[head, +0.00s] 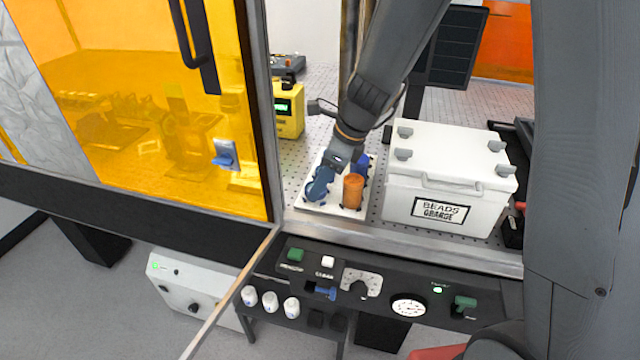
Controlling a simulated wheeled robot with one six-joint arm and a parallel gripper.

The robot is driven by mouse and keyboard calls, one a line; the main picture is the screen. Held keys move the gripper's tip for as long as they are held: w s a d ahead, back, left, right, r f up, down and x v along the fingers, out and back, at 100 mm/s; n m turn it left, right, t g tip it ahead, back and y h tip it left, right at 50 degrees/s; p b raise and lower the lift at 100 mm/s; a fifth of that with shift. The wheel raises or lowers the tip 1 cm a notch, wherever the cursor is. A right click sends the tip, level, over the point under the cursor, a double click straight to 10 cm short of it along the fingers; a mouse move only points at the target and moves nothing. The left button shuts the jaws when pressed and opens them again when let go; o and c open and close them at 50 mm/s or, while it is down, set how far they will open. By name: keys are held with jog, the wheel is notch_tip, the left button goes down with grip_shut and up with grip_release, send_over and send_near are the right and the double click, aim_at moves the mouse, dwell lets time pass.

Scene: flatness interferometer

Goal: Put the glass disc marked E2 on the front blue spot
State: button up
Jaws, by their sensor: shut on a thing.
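My gripper (338,161) reaches down over a small white tray (327,209) on the perforated bench. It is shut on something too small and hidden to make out. A dark blue rounded piece (318,184) shows just below and left of the gripper, and another blue piece (363,162) shows to its right. An orange cylinder (353,191) stands upright at the tray's right front. I cannot make out a glass disc, an E2 mark or a separate front blue spot. The gripper and arm hide part of the tray.
A white lidded box (448,188) labelled BEADS stands close to the right of the tray. A yellow instrument (289,110) stands behind left. An orange see-through door (160,100) is at the left. A control panel (380,292) with knobs and a gauge runs along the front.

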jog(key=shift+f, duration=0.45)
jog(key=o, duration=1.1)
jog(key=shift+f, duration=0.1)
jog(key=b+v, duration=0.1)
jog(key=v, duration=1.1)
